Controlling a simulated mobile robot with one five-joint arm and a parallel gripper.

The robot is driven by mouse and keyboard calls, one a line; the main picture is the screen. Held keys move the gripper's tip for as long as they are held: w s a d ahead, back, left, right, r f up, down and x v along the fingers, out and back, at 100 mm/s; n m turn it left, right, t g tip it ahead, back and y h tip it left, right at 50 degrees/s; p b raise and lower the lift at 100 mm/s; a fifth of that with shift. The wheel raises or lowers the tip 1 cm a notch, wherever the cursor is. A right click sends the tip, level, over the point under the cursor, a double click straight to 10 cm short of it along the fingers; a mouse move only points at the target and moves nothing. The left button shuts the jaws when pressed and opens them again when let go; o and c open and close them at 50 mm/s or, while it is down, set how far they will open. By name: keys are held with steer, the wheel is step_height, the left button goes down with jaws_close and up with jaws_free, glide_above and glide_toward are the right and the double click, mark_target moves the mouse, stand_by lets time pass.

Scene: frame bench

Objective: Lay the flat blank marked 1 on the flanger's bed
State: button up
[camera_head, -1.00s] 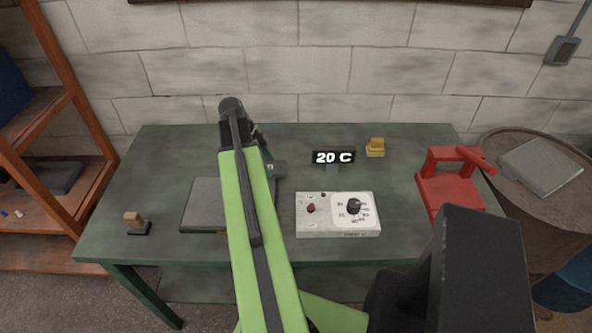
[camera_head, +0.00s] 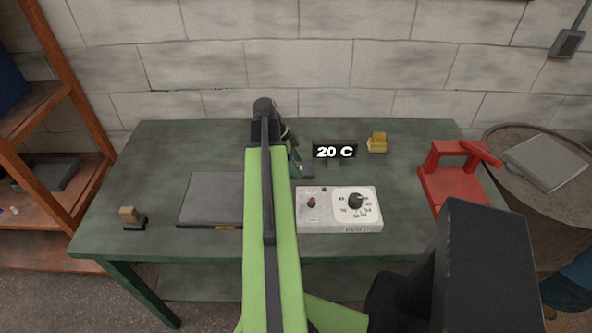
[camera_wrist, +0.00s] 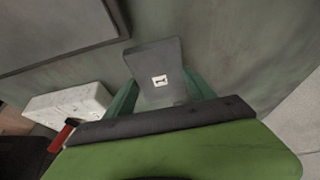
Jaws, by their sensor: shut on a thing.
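The flat blank marked 1 (camera_wrist: 160,72) is a grey plate with a white label, seen in the wrist view. My gripper (camera_wrist: 163,92) is shut on it, a green finger at either side. In the head view a small part of the blank (camera_head: 307,171) shows beside my gripper (camera_head: 293,160), behind the control box; my arm hides much of the gripper. The red bench tool (camera_head: 455,183), which looks like the flanger, stands at the table's right end, well apart from the blank. Its bed is hard to make out.
A white control box (camera_head: 340,209) with a dial stands mid-table, and a "20 C" display (camera_head: 334,152) behind it. A dark flat plate (camera_head: 212,198) lies left of my arm. A yellow block (camera_head: 377,143) is at the back, a small stamp-like item (camera_head: 133,217) at front left.

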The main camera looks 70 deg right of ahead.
steer(key=shift+f, duration=0.2)
steer(key=shift+f, duration=0.2)
steer(key=o, duration=1.7)
steer(key=shift+r, duration=0.1)
steer(key=p+v, duration=1.1)
steer(key=v, duration=0.1)
steer(key=shift+r+p, duration=0.1)
steer(key=shift+p, duration=0.2)
